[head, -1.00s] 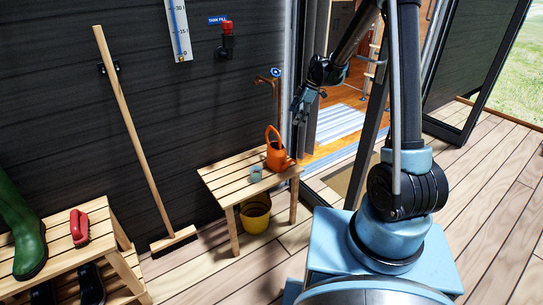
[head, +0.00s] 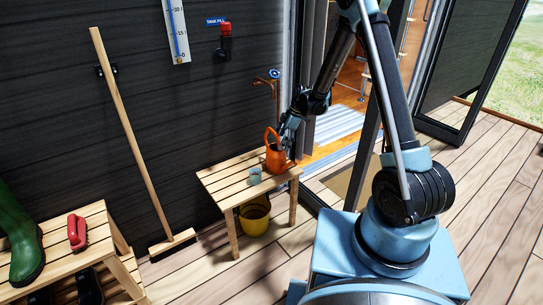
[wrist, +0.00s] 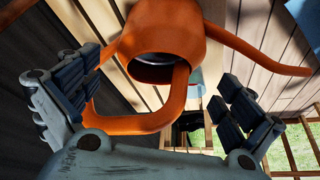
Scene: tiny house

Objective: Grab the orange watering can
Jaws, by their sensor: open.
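The orange watering can (head: 274,158) stands upright on the slatted wooden bench by the dark wall. In the wrist view its orange body (wrist: 165,28) fills the top middle, its spout reaches to the right, and its looped handle (wrist: 130,124) comes down between my fingers. My gripper (head: 287,138) is at the can's upper right side in the head view. In the wrist view my gripper (wrist: 160,100) is open, with one finger on each side of the handle. I cannot tell whether either finger touches it.
A small light-blue cup (head: 255,175) stands left of the can on the bench (head: 222,179). A yellow bucket (head: 254,218) is underneath. A tap pipe (head: 277,105) rises behind, and the doorway is to the right. A broom (head: 130,130) leans further left.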

